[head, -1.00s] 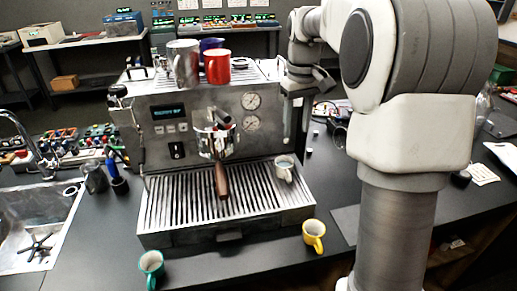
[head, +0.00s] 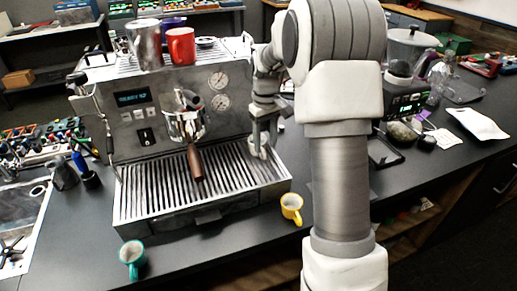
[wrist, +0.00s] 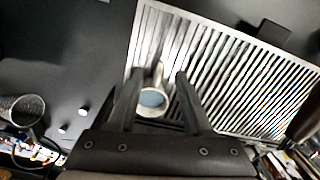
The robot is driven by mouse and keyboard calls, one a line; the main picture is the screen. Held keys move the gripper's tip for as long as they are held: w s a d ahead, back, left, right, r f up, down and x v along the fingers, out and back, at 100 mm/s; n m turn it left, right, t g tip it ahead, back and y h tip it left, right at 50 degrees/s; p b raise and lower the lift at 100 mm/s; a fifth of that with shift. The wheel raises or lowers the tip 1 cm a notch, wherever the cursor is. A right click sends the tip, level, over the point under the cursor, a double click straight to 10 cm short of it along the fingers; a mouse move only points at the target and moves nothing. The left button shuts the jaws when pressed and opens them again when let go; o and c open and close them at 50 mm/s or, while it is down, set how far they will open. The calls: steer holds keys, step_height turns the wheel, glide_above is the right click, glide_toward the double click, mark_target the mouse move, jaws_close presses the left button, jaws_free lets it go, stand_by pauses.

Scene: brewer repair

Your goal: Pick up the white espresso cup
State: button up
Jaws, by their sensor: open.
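The white espresso cup (wrist: 152,101) stands on the slatted drip tray (wrist: 215,65) of the espresso machine, near the tray's right end. In the wrist view its round mouth and its handle lie between my two fingers. My gripper (wrist: 159,76) is open, with one finger on each side of the cup; I cannot tell whether either finger touches it. In the head view my gripper (head: 263,138) reaches down at the tray's right end and hides most of the cup.
The portafilter's brown handle (head: 195,163) sticks out over the tray, left of my gripper. A yellow cup (head: 291,207) and a teal cup (head: 132,255) stand on the counter in front. A red mug (head: 181,46) and a metal pitcher (head: 146,44) stand on top of the machine.

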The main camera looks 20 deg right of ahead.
mark_target(265, 155)
steer(key=shift+f, duration=2.7)
jaws_close()
